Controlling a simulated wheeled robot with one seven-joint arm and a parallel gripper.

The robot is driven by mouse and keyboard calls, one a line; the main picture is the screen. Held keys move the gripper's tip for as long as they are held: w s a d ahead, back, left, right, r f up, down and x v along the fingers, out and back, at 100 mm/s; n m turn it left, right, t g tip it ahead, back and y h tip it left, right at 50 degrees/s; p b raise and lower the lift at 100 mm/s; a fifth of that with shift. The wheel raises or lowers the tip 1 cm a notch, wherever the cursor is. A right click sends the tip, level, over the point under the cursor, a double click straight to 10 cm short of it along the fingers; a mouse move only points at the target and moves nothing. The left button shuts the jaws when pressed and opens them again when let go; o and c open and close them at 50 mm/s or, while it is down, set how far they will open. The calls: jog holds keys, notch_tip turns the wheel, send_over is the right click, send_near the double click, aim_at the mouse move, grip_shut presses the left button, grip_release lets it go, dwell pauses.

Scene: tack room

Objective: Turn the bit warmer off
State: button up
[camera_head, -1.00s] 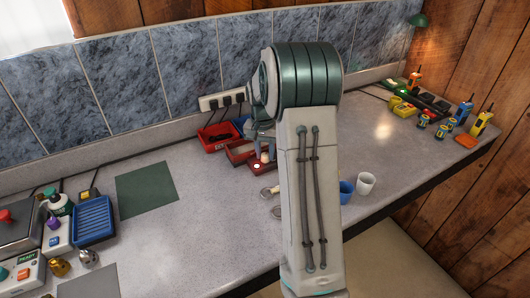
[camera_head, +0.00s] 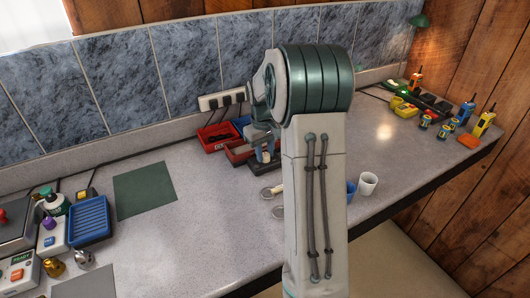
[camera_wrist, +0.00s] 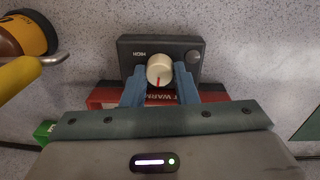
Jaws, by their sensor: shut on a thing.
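In the wrist view, the bit warmer has a dark control box (camera_wrist: 122,58) on a red base (camera_wrist: 104,98) with partly hidden white lettering. A round cream knob (camera_wrist: 160,68) with a red mark sits on the box. The mark points down in the picture, and small lettering lies left of the knob. My gripper (camera_wrist: 160,78) is shut on the knob, one blue finger on each side. In the head view, my gripper (camera_head: 264,150) is down at the dark and red unit (camera_head: 238,152) on the counter; my arm hides part of it.
A red tray (camera_head: 218,137) stands close to the left of the unit. White (camera_head: 368,184) and blue cups are right of my arm.

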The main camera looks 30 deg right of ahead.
jog(key=shift+r+n, duration=0.1)
jog(key=shift+n, duration=0.5)
jog(key=o, duration=1)
jog(key=r, duration=0.9)
jog(key=r+b, duration=0.1)
jog(key=r, duration=0.3)
jog(key=shift+a+r, duration=0.3)
jog(key=shift+r, duration=0.1)
jog(key=shift+s, duration=0.1)
